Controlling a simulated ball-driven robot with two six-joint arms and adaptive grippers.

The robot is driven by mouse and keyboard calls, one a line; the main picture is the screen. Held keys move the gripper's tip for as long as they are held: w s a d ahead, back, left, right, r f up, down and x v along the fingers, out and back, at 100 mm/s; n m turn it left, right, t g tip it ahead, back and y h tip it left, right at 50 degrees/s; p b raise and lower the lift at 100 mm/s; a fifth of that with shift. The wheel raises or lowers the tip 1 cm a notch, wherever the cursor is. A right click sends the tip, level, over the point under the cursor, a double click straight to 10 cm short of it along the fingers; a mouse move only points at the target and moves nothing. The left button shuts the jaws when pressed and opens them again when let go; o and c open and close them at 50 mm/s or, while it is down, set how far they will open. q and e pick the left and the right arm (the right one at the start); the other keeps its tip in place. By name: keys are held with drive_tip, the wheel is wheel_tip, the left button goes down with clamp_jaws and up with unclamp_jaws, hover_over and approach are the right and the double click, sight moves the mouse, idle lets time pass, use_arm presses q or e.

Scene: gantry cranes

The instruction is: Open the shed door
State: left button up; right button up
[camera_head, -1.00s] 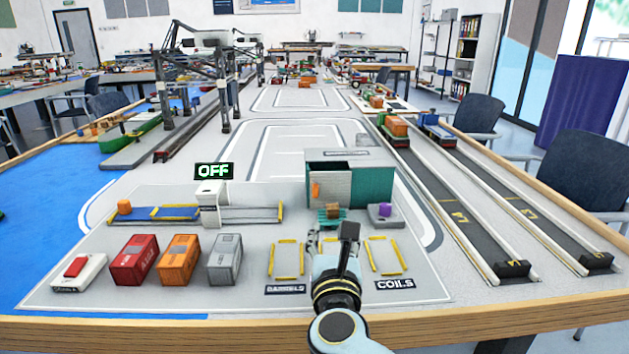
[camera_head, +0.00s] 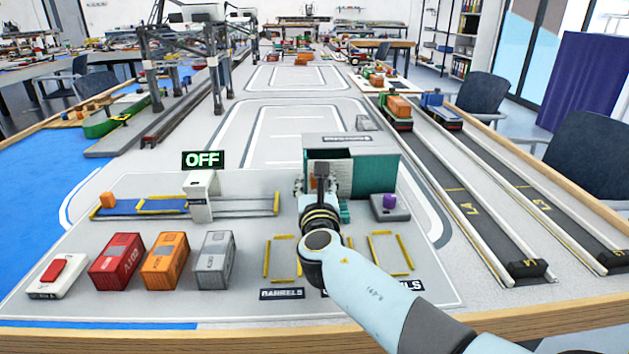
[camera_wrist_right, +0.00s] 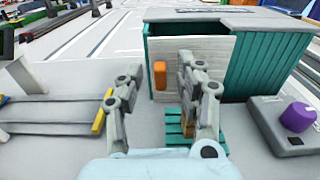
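The shed (camera_head: 375,173) is a teal box with a grey roof at the back of the grey board. It also shows in the right wrist view (camera_wrist_right: 272,62). Its pale door panel (camera_wrist_right: 215,50) stands across the front, with teal showing above it. An orange handle (camera_wrist_right: 187,76) is on the panel. My right gripper (camera_wrist_right: 160,68) is open in front of the door. The handle appears between its fingers, closer to the right finger; I cannot tell whether they touch. My left gripper is not in view.
A teal pallet (camera_wrist_right: 174,126) lies below the door, its load partly behind the right finger. A grey box with a purple knob (camera_wrist_right: 297,117) stands to the right. Red (camera_head: 117,262), orange (camera_head: 166,260) and grey (camera_head: 214,259) containers stand at front left.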

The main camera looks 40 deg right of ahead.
drive_tip(key=shift+w+d, duration=0.25)
drive_tip(key=shift+w, duration=0.15)
clamp_jaws()
